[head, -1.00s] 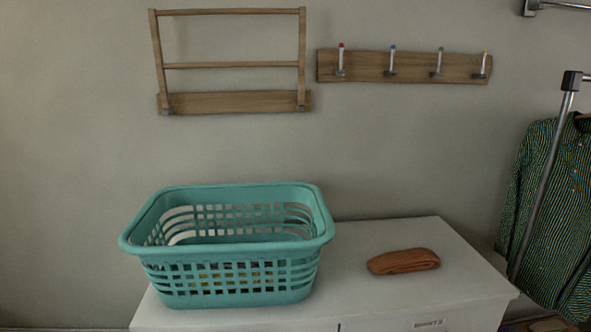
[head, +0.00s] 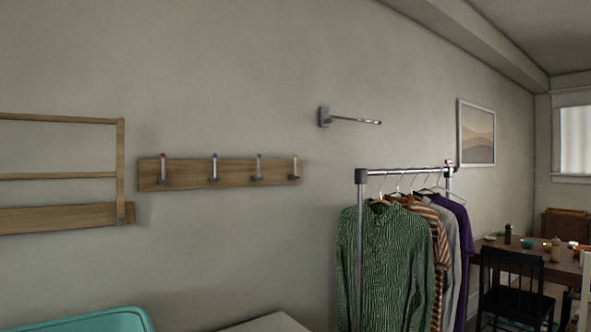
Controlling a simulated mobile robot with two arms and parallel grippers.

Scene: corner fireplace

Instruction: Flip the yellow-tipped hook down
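A wooden hook rail (head: 235,173) is fixed to the wall left of the middle in the head view. It carries several metal hooks, each standing upright with a coloured tip. The yellow-tipped hook (head: 294,168) is the rightmost one and points up. To its left are a hook with a greenish tip (head: 258,168), one with a blue tip (head: 214,168) and one with a red tip (head: 163,169). Neither of my grippers is in view.
A wooden wall rack (head: 60,218) hangs left of the rail. A teal basket (head: 95,321) and a white cabinet top (head: 270,323) show at the bottom edge. A metal wall arm (head: 352,119) juts out above a clothes rack (head: 360,230) with garments. A table and black chair (head: 512,285) stand far right.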

